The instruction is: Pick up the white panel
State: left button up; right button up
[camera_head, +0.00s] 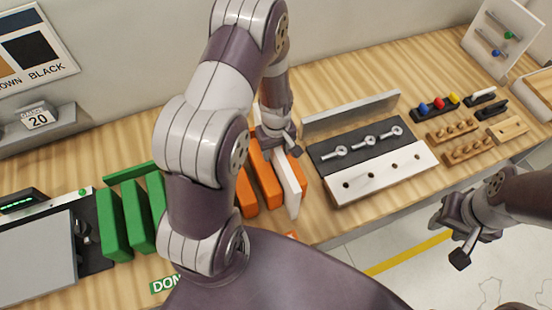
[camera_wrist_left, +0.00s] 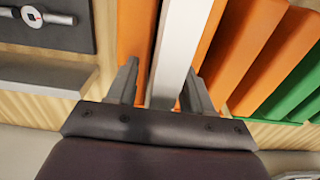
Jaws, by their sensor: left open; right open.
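The white panel (camera_head: 287,182) stands on edge among orange panels on the wooden bench in the head view. In the left wrist view the white panel (camera_wrist_left: 176,62) runs up between the two fingers of my left gripper (camera_wrist_left: 156,88). The jaws are open, with a finger on each side of the panel and a visible gap. In the head view my left gripper (camera_head: 277,142) is over the panel's far end. My right gripper (camera_head: 462,232) is open and empty, out past the bench's front edge over the floor.
Orange panels (camera_head: 247,195) stand close on both sides of the white panel. Green panels (camera_head: 112,222) stand further left. A black and white fixture with several silver clamps (camera_head: 369,141) sits to the right. Small wooden racks (camera_head: 468,150) are further right.

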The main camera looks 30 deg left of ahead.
pick_arm(q)
jog(key=shift+s+a, duration=0.1)
jog(key=shift+s, duration=0.1)
jog(key=shift+a, duration=0.1)
jog(key=c, duration=0.4)
grip_shut()
jog(key=shift+w, duration=0.2)
dwell(0.4)
